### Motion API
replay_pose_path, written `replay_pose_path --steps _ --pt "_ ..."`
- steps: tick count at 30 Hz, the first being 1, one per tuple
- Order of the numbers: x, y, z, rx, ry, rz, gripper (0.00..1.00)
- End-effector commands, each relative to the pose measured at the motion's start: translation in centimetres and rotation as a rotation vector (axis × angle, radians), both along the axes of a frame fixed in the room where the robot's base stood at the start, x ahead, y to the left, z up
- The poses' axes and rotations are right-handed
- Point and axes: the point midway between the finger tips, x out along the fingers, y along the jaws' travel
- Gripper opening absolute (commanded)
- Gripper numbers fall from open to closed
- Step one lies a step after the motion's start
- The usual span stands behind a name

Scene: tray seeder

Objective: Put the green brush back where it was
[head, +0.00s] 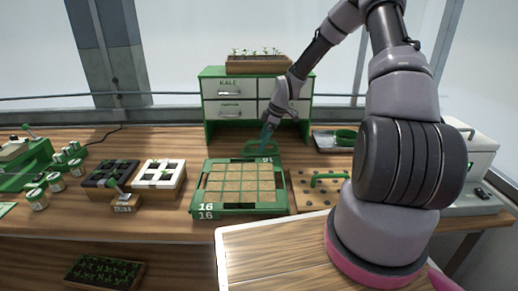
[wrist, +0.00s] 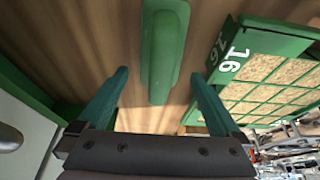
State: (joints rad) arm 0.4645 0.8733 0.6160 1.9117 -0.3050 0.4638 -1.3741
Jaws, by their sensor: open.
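The green brush (wrist: 163,45) lies on the wooden bench in the wrist view, long and rounded at its near end. In the head view it is a small green shape (head: 252,147) between the seeding tray and the drawer cabinet, partly hidden by my gripper. My gripper (head: 266,137) points down at it with teal fingers apart. In the wrist view my gripper (wrist: 160,76) is open and empty, with one fingertip on each side of the brush's near end. I see no contact, and the brush's bristles are not visible.
The green-framed seeding tray marked 16 (head: 203,196) is close beside the brush. The drawer cabinet (head: 214,89) stands behind, with seedlings on top. A wooden board with holes and a green handle (head: 330,178) is at right. Seed trays (head: 158,172) and jars stand left.

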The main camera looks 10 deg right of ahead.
Motion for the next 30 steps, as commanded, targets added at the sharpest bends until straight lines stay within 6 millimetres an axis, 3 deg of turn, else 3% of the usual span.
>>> replay_pose_path --steps 3,9,20,30 --pt "-0.1 -1.2 2.7 -0.001 -0.005 -0.002 1.00" --pt "-0.4 -2.5 6.1 -0.001 -0.004 -0.002 1.00" --pt "-1.4 -3.4 9.6 -0.039 0.013 -0.050 1.00" --pt "-7.0 -4.6 19.3 -0.196 0.034 -0.449 1.00"
